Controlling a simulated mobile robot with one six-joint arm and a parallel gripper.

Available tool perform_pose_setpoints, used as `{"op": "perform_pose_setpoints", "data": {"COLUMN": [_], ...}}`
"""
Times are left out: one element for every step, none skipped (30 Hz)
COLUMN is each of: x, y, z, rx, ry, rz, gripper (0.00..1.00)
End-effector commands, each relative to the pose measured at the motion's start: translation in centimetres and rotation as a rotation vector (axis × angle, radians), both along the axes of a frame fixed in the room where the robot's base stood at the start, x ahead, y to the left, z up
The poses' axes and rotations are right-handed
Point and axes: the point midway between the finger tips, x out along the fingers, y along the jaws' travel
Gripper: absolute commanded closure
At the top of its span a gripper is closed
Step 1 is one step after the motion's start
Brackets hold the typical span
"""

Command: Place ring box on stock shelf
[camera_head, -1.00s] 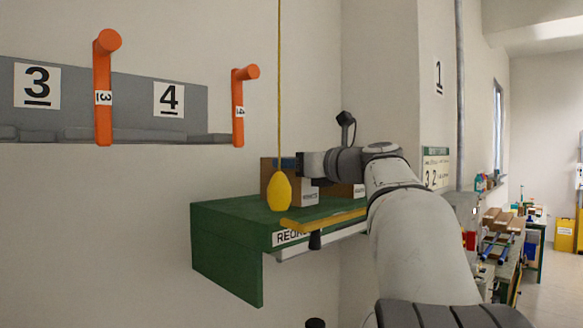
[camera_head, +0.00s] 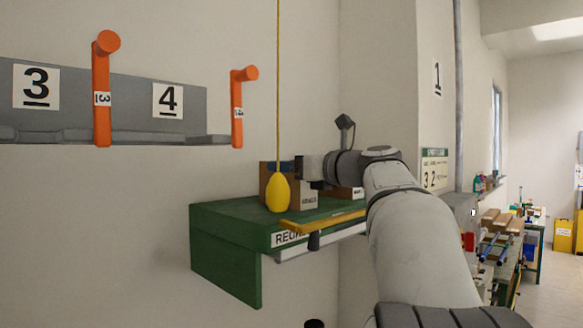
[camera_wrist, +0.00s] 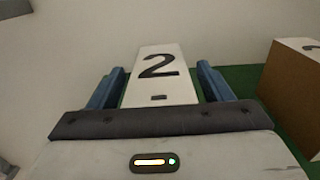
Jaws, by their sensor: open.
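A box with a white top marked 2 (camera_wrist: 160,75) sits between the two blue fingers of my gripper (camera_wrist: 160,85) in the wrist view. The fingers are open, one on each side of it; I cannot tell whether they touch it. In the head view, a brown box with a white label (camera_head: 305,199) stands on the green shelf (camera_head: 225,222), under my gripper (camera_head: 280,168). A hanging yellow bob partly hides it. I cannot read the label clearly enough to confirm the ring box.
Another brown box (camera_wrist: 292,95) stands to the right in the wrist view. The yellow bob (camera_head: 278,192) hangs on a cord before the shelf. Orange handles (camera_head: 102,95) and (camera_head: 238,105), a second one, stick out from the grey rail at left. A workbench stands at right.

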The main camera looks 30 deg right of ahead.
Motion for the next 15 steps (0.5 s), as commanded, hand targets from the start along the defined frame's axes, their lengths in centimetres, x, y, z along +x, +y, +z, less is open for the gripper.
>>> {"op": "perform_pose_setpoints", "data": {"x": [-0.4, -0.8, -1.4, -1.9, -2.4, -3.3, -3.9, -4.6, -5.4, -6.1, -6.7, -7.4, -8.0, -8.5, -9.0], "y": [-0.2, -0.3, -0.6, -0.8, -1.0, -1.2, -1.5, -1.8, -2.1, -2.3, -2.5, -2.8, -3.0, -3.1, -3.3], "z": [0.0, 0.0, -0.1, -0.1, -0.2, -0.2, -0.2, -0.2, -0.2, -0.2, -0.2, -0.2, -0.2, -0.2, -0.1], "rx": [-0.001, -0.001, -0.001, -0.001, -0.001, -0.002, -0.002, -0.002, -0.002, -0.002, -0.002, -0.002, -0.002, -0.001, -0.001], "ry": [-0.001, -0.001, -0.001, -0.001, -0.001, -0.002, -0.003, -0.003, -0.002, -0.002, -0.002, -0.002, -0.001, 0.000, 0.000], "rz": [-0.001, -0.002, -0.004, -0.004, -0.005, -0.005, -0.006, -0.006, -0.006, -0.006, -0.006, -0.006, -0.005, -0.005, -0.004], "gripper": [0.27, 0.27, 0.27, 0.27, 0.27, 0.27, 0.27, 0.27, 0.27, 0.27, 0.27, 0.27, 0.27, 0.27, 0.27]}}
